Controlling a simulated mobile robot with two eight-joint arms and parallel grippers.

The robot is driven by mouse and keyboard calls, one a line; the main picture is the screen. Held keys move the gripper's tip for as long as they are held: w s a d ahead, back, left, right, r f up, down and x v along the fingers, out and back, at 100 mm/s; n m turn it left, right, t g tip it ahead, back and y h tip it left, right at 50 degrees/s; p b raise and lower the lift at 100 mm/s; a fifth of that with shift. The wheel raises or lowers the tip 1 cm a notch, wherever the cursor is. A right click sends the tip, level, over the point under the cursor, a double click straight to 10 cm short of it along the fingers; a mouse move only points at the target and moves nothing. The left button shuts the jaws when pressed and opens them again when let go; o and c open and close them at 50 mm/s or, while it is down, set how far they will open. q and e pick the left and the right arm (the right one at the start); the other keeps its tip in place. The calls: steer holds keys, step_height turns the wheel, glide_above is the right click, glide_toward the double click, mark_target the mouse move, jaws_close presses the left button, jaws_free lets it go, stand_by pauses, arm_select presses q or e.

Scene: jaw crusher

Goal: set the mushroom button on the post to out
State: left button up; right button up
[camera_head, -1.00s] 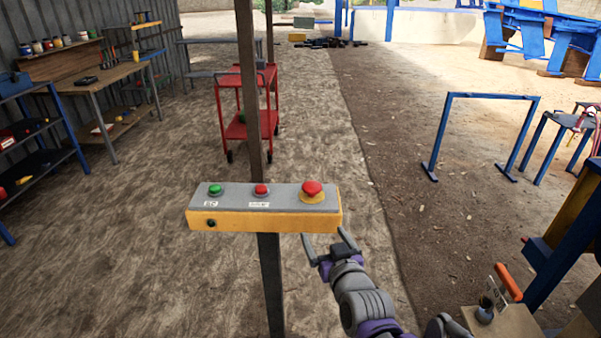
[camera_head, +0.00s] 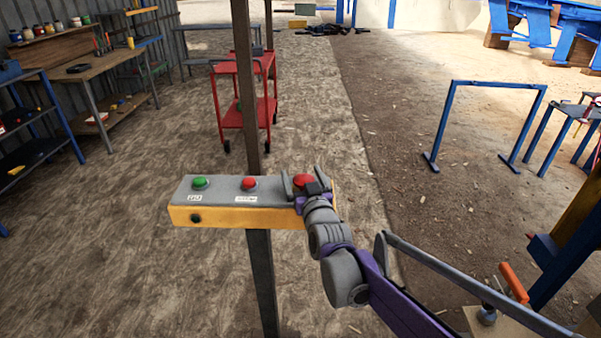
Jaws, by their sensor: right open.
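The red mushroom button (camera_head: 303,179) sits at the right end of the yellow and grey control box (camera_head: 240,216) on the dark post (camera_head: 262,280). My right gripper (camera_head: 301,184) is open at the mushroom button, with one finger on its left and the other on its right. I cannot tell whether the fingers touch it. The button's yellow base is hidden behind the gripper. A green button (camera_head: 200,183) and a small red button (camera_head: 249,184) are further left on the box. My left gripper is not in view.
A red cart (camera_head: 232,118) stands behind the post. A workbench (camera_head: 95,80) and blue shelf (camera_head: 68,130) line the left side. A blue frame (camera_head: 440,125) stands at right. An orange-handled lever (camera_head: 513,283) is at lower right. The ground left of the post is clear.

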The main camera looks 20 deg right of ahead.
steer(key=shift+w, duration=0.95)
steer(key=shift+c, duration=0.2)
jaws_close()
